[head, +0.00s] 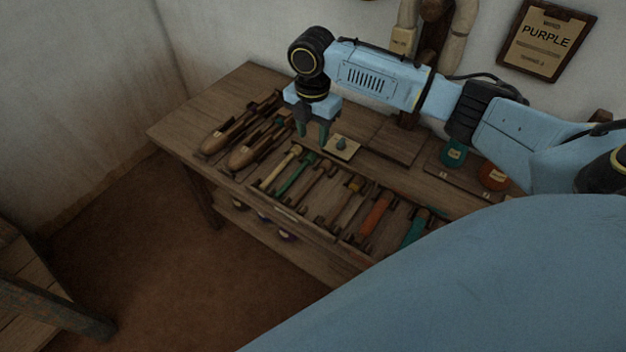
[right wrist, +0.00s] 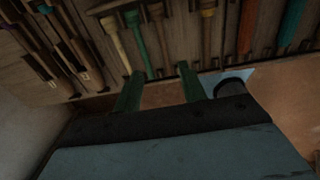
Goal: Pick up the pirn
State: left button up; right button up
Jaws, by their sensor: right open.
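Several pirns lie side by side in a rack along the front of the wooden table. From the left in the head view they include a cream pirn (head: 280,167), a green pirn (head: 294,174), an orange pirn (head: 376,211) and a teal pirn (head: 415,228). The cream pirn (right wrist: 116,45) and the green pirn (right wrist: 138,40) also show in the right wrist view. My right gripper (head: 313,142) points down over the table, behind the cream and green pirns. It is open, with nothing between its green fingers (right wrist: 158,88). My left gripper is out of view.
Two wooden shuttles (head: 252,148) lie at the table's left end. A small pale block with a green knob (head: 341,147) is close to my right gripper. A green pot (head: 453,153) and an orange pot (head: 493,176) stand at the right. A sign reading PURPLE (head: 546,39) hangs on the wall.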

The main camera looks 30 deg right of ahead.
notch_tip(320, 180, down, 2)
jog(key=b, duration=0.3)
send_over(315, 175)
jog(key=f, duration=0.7)
jog(key=shift+w+a+f, duration=0.15)
jog(key=shift+a+f, duration=0.15)
jog(key=shift+d+f+b, duration=0.1)
jog(key=shift+f+b, duration=0.45)
jog(key=shift+f, duration=0.25)
jog(key=f, duration=0.1)
jog(key=f+b, duration=0.1)
jog(key=f, duration=0.1)
jog(key=shift+s+d+f+b, duration=0.2)
jog(key=shift+f+b, duration=0.05)
jog(key=shift+b, duration=0.05)
jog(key=shift+f, duration=0.35)
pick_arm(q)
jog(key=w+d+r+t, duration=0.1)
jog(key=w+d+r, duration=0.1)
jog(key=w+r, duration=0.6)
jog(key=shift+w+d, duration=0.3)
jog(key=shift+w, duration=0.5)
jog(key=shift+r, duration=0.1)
pick_arm(e)
jog(key=shift+c, duration=0.3)
grip_shut()
